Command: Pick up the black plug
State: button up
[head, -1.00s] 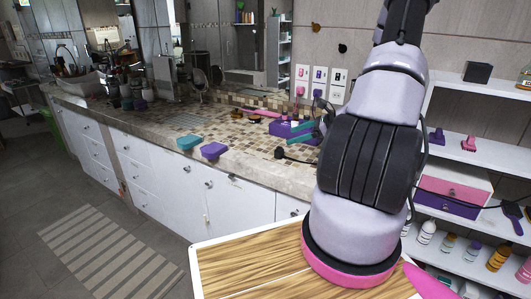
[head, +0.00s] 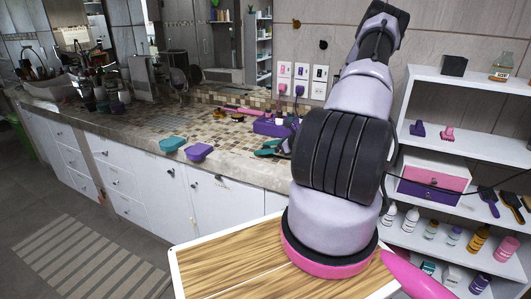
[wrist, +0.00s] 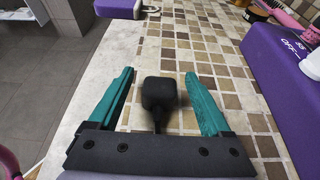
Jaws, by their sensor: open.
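The black plug (wrist: 160,92) lies on the tiled counter in the wrist view, its cord running back toward my gripper's dark base. My gripper (wrist: 160,76) is open, with one teal finger on each side of the plug. A gap shows between the plug and each finger. In the head view, my gripper (head: 271,147) is at the counter's front part, left of my arm. The plug cannot be made out there.
A purple box (wrist: 289,62) marked OFF stands right of my gripper; it also shows in the head view (head: 270,128). A teal block (head: 172,144) and a purple block (head: 199,152) lie near the counter's front edge. Shelves (head: 470,150) stand at the right.

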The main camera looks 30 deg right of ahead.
jog(key=shift+x, duration=1.3)
grip_shut()
